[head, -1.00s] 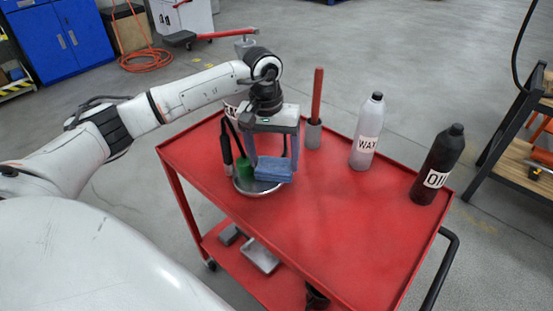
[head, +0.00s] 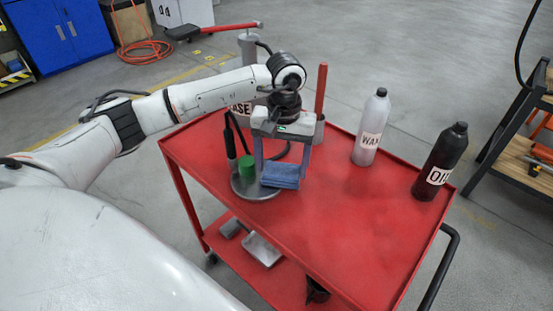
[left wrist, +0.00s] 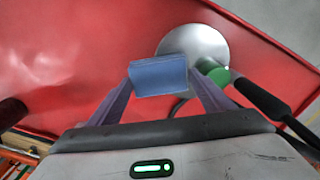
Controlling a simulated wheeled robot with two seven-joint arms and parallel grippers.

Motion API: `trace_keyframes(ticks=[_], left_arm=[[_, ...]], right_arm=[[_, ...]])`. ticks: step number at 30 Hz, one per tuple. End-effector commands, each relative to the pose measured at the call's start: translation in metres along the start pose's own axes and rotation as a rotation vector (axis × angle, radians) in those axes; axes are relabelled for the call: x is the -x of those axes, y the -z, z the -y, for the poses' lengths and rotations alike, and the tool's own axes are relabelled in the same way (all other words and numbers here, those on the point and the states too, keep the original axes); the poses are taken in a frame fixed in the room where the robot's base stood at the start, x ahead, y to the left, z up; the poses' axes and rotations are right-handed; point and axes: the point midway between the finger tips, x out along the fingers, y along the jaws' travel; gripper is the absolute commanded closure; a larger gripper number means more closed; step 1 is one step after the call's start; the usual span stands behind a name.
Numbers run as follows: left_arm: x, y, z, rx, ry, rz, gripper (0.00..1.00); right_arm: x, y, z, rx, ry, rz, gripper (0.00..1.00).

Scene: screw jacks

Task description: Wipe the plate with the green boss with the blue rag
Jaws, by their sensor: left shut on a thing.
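The round metal plate (head: 247,192) lies on the red cart top near its left side, with a green boss (head: 247,170) standing on it. In the left wrist view the plate (left wrist: 192,42) and the boss (left wrist: 214,70) show beyond the gripper. My left gripper (head: 283,172) is shut on the folded blue rag (head: 280,177), which also shows between the fingers in the left wrist view (left wrist: 158,76). The rag is over the plate's right part; I cannot tell whether it touches. My right gripper is not in view.
A black-handled tool (head: 230,145) stands left of the boss. A red-handled tool (head: 320,90) is behind the gripper. A grey WAX bottle (head: 371,125) and a black OIL bottle (head: 439,160) stand at the right. The cart's front right (head: 350,240) is clear.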

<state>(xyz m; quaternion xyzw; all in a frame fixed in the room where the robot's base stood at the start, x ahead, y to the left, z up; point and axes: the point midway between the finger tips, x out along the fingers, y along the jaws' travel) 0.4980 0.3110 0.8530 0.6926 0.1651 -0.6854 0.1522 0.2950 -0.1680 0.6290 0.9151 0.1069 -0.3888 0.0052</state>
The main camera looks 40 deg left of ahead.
Motion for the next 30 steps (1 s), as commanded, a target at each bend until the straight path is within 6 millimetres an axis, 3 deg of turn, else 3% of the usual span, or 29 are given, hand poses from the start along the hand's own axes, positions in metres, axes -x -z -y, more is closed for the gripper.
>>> trace_keyframes(ticks=[13, 30], left_arm=[[0.007, -0.001, -0.004, -0.003, -0.010, -0.003, 0.62], [0.062, -0.001, -0.004, -0.003, -0.011, -0.003, 0.62]], right_arm=[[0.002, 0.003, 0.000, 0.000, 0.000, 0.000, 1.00], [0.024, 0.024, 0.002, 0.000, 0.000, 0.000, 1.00]])
